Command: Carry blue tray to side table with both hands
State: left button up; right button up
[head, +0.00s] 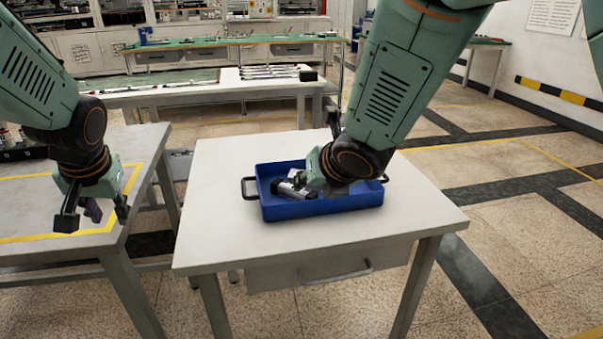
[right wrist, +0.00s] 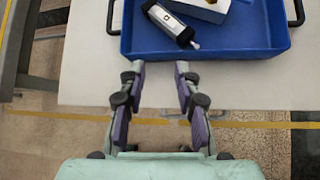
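The blue tray (head: 325,208) stands flat on a white table (head: 225,170), with a black handle (head: 251,188) at each end. It holds a grey metallic part (head: 293,189); in the right wrist view the tray (right wrist: 240,35) shows a silver and black part (right wrist: 168,22) and a pale block (right wrist: 205,8). My left gripper (head: 93,214) is open and empty over the table at the left, apart from the tray. My right gripper (right wrist: 158,82) is open and empty, its fingertips close to the tray's edge in its wrist view; its wrist hides part of the tray in the head view.
A grey table (head: 35,250) with a yellow taped outline stands at the left, a gap away from the white table. Behind are a bench (head: 190,92) with rods and a green-topped bench (head: 235,41). The floor to the right (head: 540,220) is clear.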

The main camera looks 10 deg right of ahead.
jog(key=v, duration=0.6)
jog(key=shift+s+d+r, duration=0.2)
jog(key=shift+d+r, duration=0.05)
